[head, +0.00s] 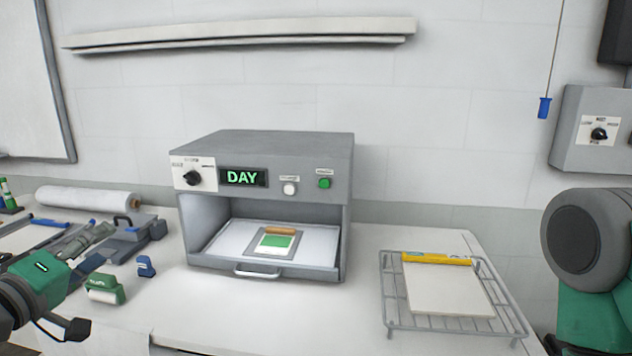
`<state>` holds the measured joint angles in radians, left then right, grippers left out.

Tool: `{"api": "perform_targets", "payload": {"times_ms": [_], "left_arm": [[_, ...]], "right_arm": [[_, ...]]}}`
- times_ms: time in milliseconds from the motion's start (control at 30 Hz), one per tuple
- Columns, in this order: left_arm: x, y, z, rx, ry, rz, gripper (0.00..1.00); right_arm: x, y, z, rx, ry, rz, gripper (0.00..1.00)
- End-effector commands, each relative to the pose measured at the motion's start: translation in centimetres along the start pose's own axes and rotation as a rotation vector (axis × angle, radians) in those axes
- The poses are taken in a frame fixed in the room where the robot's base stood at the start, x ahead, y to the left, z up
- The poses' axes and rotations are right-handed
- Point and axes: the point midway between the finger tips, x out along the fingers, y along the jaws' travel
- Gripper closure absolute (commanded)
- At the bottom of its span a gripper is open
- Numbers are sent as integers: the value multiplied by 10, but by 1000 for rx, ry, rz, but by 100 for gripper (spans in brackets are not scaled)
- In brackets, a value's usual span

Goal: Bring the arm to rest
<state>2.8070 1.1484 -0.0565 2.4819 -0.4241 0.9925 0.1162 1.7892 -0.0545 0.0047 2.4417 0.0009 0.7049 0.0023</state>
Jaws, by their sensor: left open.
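My left arm comes in from the lower left with its green wrist. Its gripper (80,282) is open and appears empty, over the left part of the bench, close to a green block with a white label (105,288). Overlap with the tools there makes its exact height and any contact unclear. At the right edge my right arm shows as a grey joint and green link; its gripper is out of the picture.
A wire rack (392,326) holds a pale board (445,290) with a yellow strip. A small blue block (146,266), a grey tool (130,237) and a white roll (88,198) lie left of the press. A blue pull (544,107) hangs beside a wall switch box (598,108).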

Motion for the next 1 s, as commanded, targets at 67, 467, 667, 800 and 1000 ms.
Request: {"api": "perform_targets", "payload": {"times_ms": [67, 467, 667, 800, 1000], "left_arm": [[2, -13, 11, 28, -31, -33, 49], [-10, -96, 88, 218, -265, -246, 49], [-39, -176, 167, 390, -517, -432, 49], [-88, -244, 237, 540, -762, -577, 49], [-174, -316, 315, 714, -1091, -718, 49]], "right_arm": [[4, 0, 0, 0, 1, 0, 64], [23, 0, 1, 0, 1, 0, 64], [43, 0, 2, 0, 1, 0, 64], [60, 0, 3, 0, 1, 0, 64], [79, -1, 4, 0, 1, 0, 64]]}}
